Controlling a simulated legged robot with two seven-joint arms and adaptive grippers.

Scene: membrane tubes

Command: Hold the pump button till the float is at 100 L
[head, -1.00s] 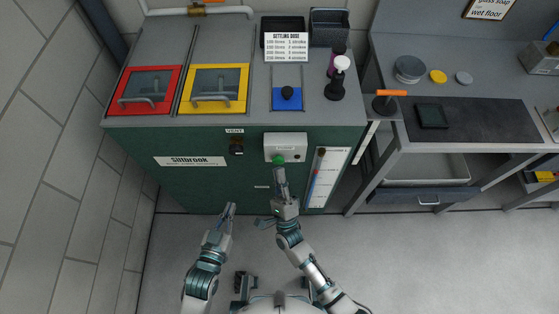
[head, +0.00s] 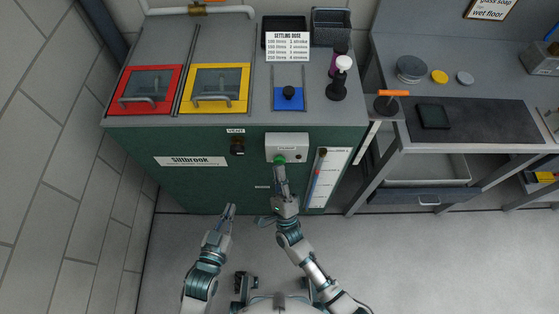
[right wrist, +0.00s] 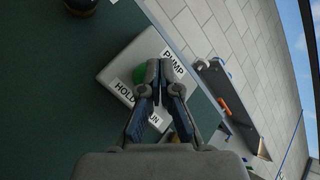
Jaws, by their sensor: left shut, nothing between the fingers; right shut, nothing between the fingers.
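The green pump button (head: 279,160) sits on a pale control box (head: 287,146) on the front of the green tank cabinet. My right gripper (head: 281,169) is shut and empty, its fingertips at the button. In the right wrist view the button (right wrist: 139,75) is partly hidden behind the shut fingers (right wrist: 158,68), beside labels reading "PUMP" and "HOLD". I cannot tell how far it is pressed. The level gauge (head: 326,176), a white scale with a red mark, is right of the box; its numbers are too small to read. My left gripper (head: 230,210) is shut, empty, low before the cabinet.
A vent control (head: 237,146) is left of the box. On the cabinet top are red (head: 119,106) and yellow (head: 240,104) framed hatches, a blue slide (head: 289,104) and a dosing sign (head: 288,46). A workbench (head: 470,115) stands at right.

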